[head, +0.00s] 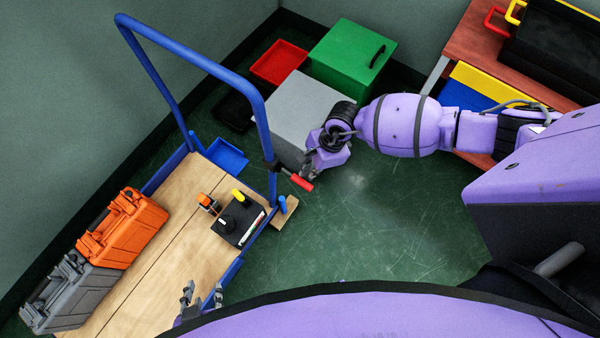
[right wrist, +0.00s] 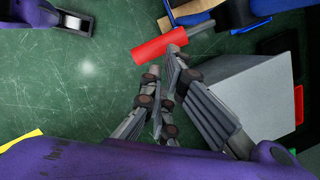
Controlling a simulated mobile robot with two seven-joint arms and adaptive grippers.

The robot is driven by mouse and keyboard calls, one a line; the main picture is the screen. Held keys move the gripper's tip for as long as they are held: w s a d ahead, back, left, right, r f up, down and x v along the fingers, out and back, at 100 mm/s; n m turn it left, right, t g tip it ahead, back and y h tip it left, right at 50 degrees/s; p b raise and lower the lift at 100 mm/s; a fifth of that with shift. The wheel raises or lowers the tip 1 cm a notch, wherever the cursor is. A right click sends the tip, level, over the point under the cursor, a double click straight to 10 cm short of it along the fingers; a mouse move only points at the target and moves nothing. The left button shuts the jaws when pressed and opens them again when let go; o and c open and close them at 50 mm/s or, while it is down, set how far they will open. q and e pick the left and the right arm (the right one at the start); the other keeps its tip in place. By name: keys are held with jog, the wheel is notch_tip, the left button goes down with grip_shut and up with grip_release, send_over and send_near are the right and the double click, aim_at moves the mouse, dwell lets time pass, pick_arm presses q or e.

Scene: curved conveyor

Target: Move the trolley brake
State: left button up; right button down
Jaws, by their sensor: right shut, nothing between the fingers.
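The trolley brake is a lever with a red handle (head: 299,182) on a dark bracket at the right side of the blue-framed trolley (head: 262,110). In the right wrist view the red handle (right wrist: 150,49) lies just beyond the fingertips. My right gripper (head: 308,167) is beside the handle, partly hidden by its own wrist in the head view. In the wrist view the right fingers (right wrist: 172,58) are together and empty, their tips overlapping the handle's edge; contact cannot be told. My left gripper (head: 202,297) is open and empty at the trolley's near edge.
On the trolley's wooden deck lie an orange case (head: 122,228), a grey case (head: 72,292) and a black box (head: 238,220). A grey box (head: 300,105), green box (head: 352,55) and red tray (head: 279,63) stand behind. Green floor (head: 390,220) right of the trolley is clear.

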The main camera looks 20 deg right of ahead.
pick_arm(q)
jog(key=shift+s+f, duration=0.2)
jog(key=shift+s, duration=0.15)
pick_arm(e)
jog(key=v, duration=1.2)
pick_arm(q)
jog(key=shift+w+r, duration=0.1)
